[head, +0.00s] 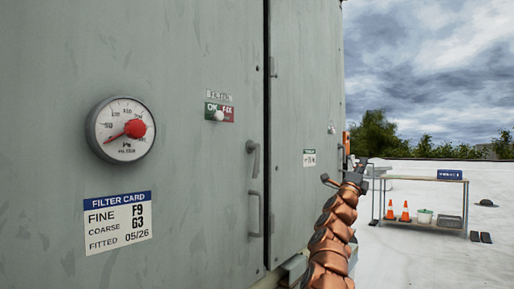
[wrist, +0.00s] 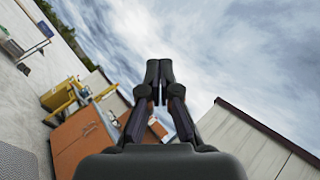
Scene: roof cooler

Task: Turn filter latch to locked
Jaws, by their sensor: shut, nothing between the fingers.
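The grey cooler cabinet (head: 190,45) fills the left of the head view. No latch shows in the wrist view.
A pressure gauge (head: 121,129), a filter card (head: 118,223) and an OK/FIX marker (head: 219,113) are on the cabinet face. At right, a table (head: 425,178) stands on the pale roof, with orange cones (head: 405,212) beneath. The wrist view shows an orange-brown box (wrist: 82,137).

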